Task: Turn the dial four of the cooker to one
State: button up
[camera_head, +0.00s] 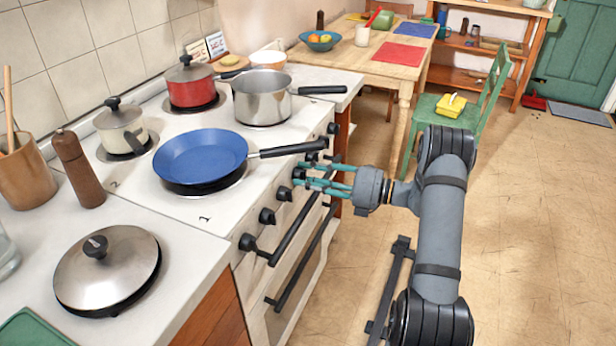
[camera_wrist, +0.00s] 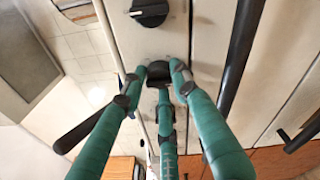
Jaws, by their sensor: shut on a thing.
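The white cooker (camera_head: 200,215) stands at the left with a row of black dials along its front edge. My gripper (camera_head: 301,174) reaches in from the right at the middle of that row. Its teal fingers are shut on a black dial, which shows between the fingertips in the wrist view (camera_wrist: 158,74). The fingers hide part of this dial, and I cannot read its number or setting. Another black dial (camera_wrist: 148,12) sits beside it, free of the fingers. Closer dials, such as one black dial (camera_head: 267,216), are also clear of the gripper.
A blue frying pan (camera_head: 200,155) has its black handle (camera_head: 290,148) sticking out over the front edge near my fingers. A steel saucepan (camera_head: 262,100) stands behind it. Black oven handles (camera_head: 295,232) run below the dials. Floor (camera_head: 540,220) to the right is open.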

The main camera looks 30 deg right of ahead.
jog(key=shift+s+a+f+n, duration=0.15)
jog(key=shift+f+n, duration=0.1)
jog(key=shift+n, duration=0.15)
jog(key=n+b, duration=0.1)
jog(key=n, duration=0.1)
jog(key=shift+n, duration=0.3)
jog(key=n+b, duration=0.1)
jog(key=n, duration=0.2)
jog(key=shift+n+h, duration=0.3)
jog(key=shift+h, duration=0.1)
jog(key=n+h+b, duration=0.1)
jog(key=n+b, duration=0.4)
jog(key=b, duration=0.1)
jog(key=shift+f+n, duration=0.15)
jog(key=shift+n, duration=0.25)
jog(key=n+h+b, duration=0.1)
jog(key=n+b, duration=0.4)
jog(key=b, duration=0.3)
jog(key=shift+f+n, duration=0.1)
jog(key=shift+n, duration=0.2)
jog(key=n+t+b, duration=0.1)
jog(key=n+b, duration=0.1)
jog(key=b, duration=0.2)
jog(key=shift+r, duration=0.2)
jog(key=shift+r+n+b, duration=0.15)
jog(key=shift+n+b, duration=0.45)
jog(key=shift+b, duration=0.15)
jog(key=shift+d+r, duration=0.15)
jog(key=shift+d, duration=0.05)
